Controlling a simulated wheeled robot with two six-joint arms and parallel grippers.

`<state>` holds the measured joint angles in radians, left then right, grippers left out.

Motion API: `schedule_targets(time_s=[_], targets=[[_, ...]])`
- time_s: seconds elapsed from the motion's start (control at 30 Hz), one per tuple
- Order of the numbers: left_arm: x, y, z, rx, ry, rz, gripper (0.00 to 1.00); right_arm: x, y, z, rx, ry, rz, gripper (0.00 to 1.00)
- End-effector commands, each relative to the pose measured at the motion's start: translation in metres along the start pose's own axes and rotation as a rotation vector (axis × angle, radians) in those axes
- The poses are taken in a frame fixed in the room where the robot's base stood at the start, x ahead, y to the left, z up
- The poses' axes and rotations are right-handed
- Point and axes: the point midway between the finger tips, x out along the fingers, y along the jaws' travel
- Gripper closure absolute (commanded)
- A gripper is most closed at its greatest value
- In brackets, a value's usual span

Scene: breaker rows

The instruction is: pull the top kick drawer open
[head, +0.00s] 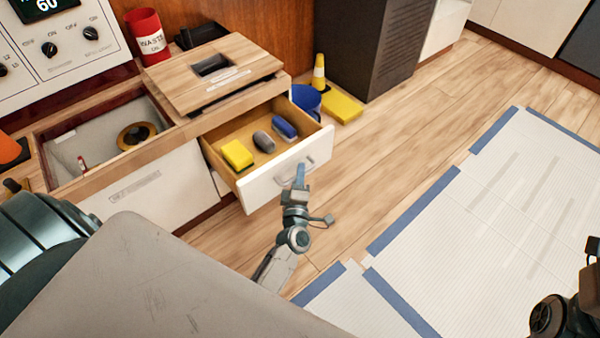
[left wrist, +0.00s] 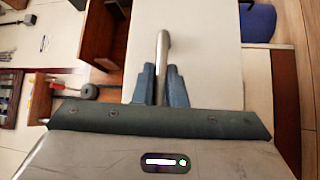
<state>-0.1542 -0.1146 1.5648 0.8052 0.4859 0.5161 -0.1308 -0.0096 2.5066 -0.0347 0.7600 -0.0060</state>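The top kick drawer (head: 264,190) is pulled out from under the wooden counter, its white front facing the lower right. Inside it lie a yellow block (head: 237,154), a grey rounded item (head: 264,142) and a blue rounded item (head: 284,128). My left gripper (head: 300,174) is at the metal handle on the drawer front. In the left wrist view, the fingers (left wrist: 161,88) are closed on both sides of the handle (left wrist: 163,52). Part of my right arm shows at the right edge of the head view; its fingertips are out of frame.
A blue bin (head: 306,98) and a yellow block with a small cone (head: 340,106) stand behind the drawer. A dark cabinet (head: 375,45) is beyond. An open bin compartment (head: 70,148) lies left. Wooden floor and a blue-edged white mat (head: 500,210) extend right, clear.

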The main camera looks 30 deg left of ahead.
Motion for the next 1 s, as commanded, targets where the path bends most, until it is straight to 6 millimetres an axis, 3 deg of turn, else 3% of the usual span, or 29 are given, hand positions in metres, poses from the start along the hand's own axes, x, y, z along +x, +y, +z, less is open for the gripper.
schedule_targets(time_s=[0.03,0.1,0.47,1.0], targets=[[0.000,-0.001,0.000,0.000,0.000,-0.001,0.79,0.000,0.000,0.000,0.000,0.000,0.000,0.64],[0.000,-0.001,0.000,0.000,0.000,-0.001,0.68,0.000,0.000,0.000,0.000,0.000,0.000,0.64],[-0.006,-0.001,0.000,0.002,-0.001,-0.002,0.68,0.001,0.000,0.000,0.000,-0.001,0.000,0.64],[-0.098,0.000,0.000,0.001,0.000,-0.003,0.68,0.008,0.000,-0.001,0.008,-0.006,-0.013,0.64]])
